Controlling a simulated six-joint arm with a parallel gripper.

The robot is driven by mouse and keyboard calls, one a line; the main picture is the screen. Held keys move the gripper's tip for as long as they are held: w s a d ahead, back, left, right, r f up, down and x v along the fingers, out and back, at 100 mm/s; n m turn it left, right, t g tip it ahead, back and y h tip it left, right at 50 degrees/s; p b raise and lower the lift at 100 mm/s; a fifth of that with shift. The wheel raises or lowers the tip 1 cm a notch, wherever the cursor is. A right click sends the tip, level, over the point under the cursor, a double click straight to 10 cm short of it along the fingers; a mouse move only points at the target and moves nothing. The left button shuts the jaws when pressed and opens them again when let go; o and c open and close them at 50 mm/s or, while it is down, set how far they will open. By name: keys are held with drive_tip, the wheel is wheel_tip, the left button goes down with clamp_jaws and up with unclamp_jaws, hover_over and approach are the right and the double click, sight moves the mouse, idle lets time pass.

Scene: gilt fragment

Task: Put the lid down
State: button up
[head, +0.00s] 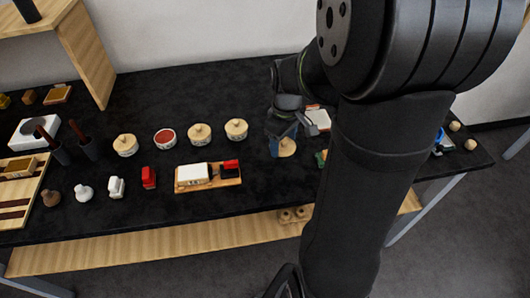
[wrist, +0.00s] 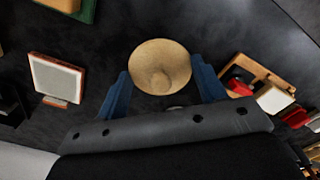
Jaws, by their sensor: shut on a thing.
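The lid is a round, light wooden disc with a central knob, seen in the head view (head: 288,149) and the wrist view (wrist: 160,60). My gripper (head: 282,146) has its blue fingers on either side of the lid in the wrist view (wrist: 163,86), and it is shut on the lid. The lid is over the black table (head: 250,210), right of the row of jars. I cannot tell whether it touches the tabletop. A jar with red contents (head: 165,139) stands open, without a lid.
Lidded jars (head: 125,145), (head: 199,134) and (head: 236,129) stand around the open one. A wooden tray (head: 208,187) holds a white block and a red item. A red stamp (head: 148,178) and white stamp (head: 116,187) stand left of it.

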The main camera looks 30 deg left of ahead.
hover_over(265, 159)
wheel_tip(265, 159, down, 3)
drive_tip(key=shift+s+d+f, duration=0.1)
drive_tip(key=shift+f, duration=2)
drive_tip(key=shift+f, duration=0.2)
drive_tip(key=o, duration=1)
drive_tip(key=shift+c, duration=0.2)
drive_tip(key=shift+r, duration=0.1)
wheel_tip(265, 159, up, 12)
drive_tip(key=shift+r, duration=0.1)
